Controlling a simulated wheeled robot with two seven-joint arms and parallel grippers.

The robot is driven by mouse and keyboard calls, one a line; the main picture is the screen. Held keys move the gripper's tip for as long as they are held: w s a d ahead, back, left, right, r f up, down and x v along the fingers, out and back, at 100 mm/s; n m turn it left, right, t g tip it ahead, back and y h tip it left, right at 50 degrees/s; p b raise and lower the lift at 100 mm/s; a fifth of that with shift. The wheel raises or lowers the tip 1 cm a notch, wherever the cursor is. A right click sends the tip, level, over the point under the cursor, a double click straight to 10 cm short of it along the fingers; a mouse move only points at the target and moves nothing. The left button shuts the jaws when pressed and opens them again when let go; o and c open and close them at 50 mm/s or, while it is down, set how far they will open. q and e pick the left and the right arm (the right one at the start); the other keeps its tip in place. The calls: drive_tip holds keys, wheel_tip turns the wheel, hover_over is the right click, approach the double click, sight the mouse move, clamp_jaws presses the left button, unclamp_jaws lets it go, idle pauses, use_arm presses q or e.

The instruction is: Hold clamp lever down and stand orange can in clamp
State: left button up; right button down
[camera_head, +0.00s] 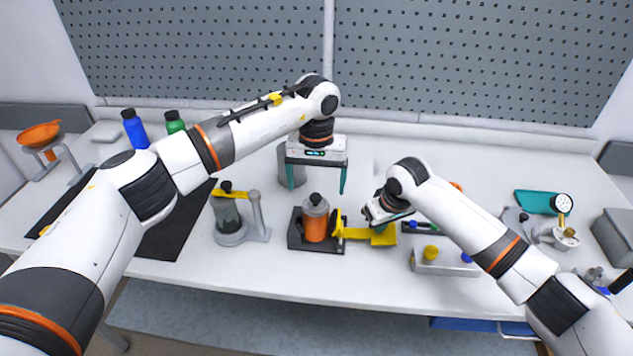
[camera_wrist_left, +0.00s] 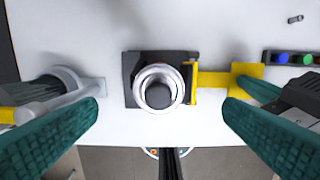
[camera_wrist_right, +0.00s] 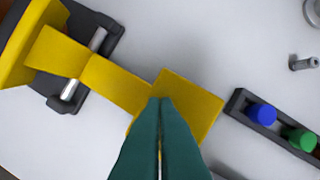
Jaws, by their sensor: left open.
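The orange can (camera_head: 316,226), with a grey top and dark cap, stands upright in the black clamp base (camera_head: 297,240) at the table's front middle. In the left wrist view its round top (camera_wrist_left: 159,90) sits over the clamp base (camera_wrist_left: 131,78). The yellow clamp lever (camera_head: 360,234) reaches out to the right of the can. My left gripper (camera_head: 316,189) is open and empty above and behind the can. My right gripper (camera_wrist_right: 161,102) has its fingers together, with the tips at the lever's wide end pad (camera_wrist_right: 190,100). The right fingertips are mostly hidden in the head view.
A grey holder with a yellow bar (camera_head: 230,218) stands left of the clamp. A grey cylinder (camera_head: 291,168) stands behind. Blue (camera_head: 134,128) and green (camera_head: 174,122) bottles are at back left.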

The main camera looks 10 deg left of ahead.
drive_tip(key=w+a+v, duration=0.1)
drive_tip(key=v, duration=0.7)
drive_tip(key=shift+w+r, duration=0.4)
drive_tip(key=shift+r, duration=0.2)
idle(0.4)
idle(0.5)
